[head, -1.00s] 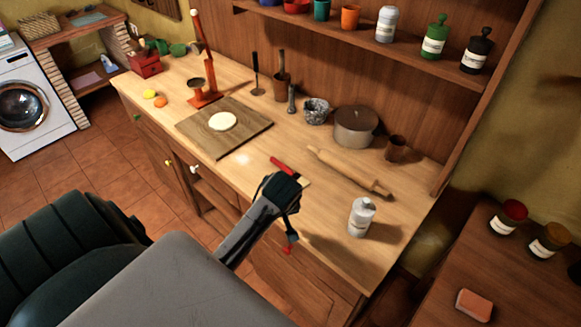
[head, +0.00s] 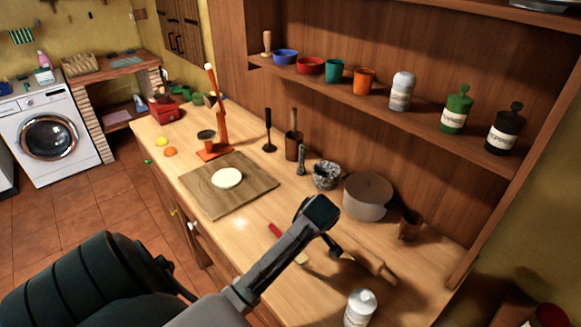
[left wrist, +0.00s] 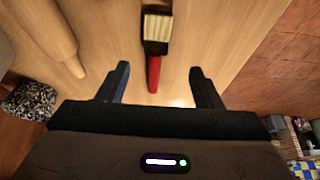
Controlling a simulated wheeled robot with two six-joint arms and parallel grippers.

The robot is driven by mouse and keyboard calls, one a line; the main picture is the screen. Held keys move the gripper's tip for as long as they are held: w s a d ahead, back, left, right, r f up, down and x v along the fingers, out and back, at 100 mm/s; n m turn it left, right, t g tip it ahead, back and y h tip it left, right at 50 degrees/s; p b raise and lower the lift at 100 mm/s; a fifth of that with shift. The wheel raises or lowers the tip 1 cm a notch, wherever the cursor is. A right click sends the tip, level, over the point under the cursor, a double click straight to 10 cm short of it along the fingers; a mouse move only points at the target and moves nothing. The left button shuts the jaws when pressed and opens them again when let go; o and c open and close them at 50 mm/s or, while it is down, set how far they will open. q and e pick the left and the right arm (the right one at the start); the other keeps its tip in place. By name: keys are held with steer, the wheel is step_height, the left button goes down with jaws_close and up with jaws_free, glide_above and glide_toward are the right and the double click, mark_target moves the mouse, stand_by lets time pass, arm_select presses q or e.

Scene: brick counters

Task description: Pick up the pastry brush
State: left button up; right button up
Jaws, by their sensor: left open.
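The pastry brush lies on the wooden counter, its red handle (head: 275,230) partly hidden by my left arm in the head view. In the left wrist view the brush (left wrist: 154,70) shows its pale bristles, dark band and red handle, lying between and beyond the fingertips. My left gripper (head: 333,245) is above the counter, close to the brush and rolling pin. In the left wrist view my left gripper (left wrist: 159,68) is open, with nothing between its fingers. My right gripper is in neither view.
A rolling pin (head: 378,265) lies beside the brush, partly behind my gripper. A white bottle (head: 360,309) stands at the near right. A pot (head: 367,197), a stone mortar (head: 325,176) and a brown cup (head: 410,225) stand at the back. A board (head: 252,190) holds dough.

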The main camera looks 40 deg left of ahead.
arm_select(q)
steer(key=shift+s+a+f, duration=0.2)
steer(key=shift+a+f, duration=0.2)
steer(key=shift+f, duration=0.25)
steer(key=shift+w+a+f+p, duration=0.1)
steer(key=shift+f+p, duration=0.1)
steer(key=shift+p, duration=0.15)
steer(key=p+x, duration=0.1)
steer(key=x, duration=0.1)
steer(key=w+p+x, duration=0.1)
steer(key=x, duration=0.1)
steer(key=shift+a+f, duration=0.1)
steer(key=shift+f, duration=0.25)
steer(key=shift+a+f, duration=0.1)
steer(key=shift+f, duration=0.05)
steer(key=c, duration=1.1)
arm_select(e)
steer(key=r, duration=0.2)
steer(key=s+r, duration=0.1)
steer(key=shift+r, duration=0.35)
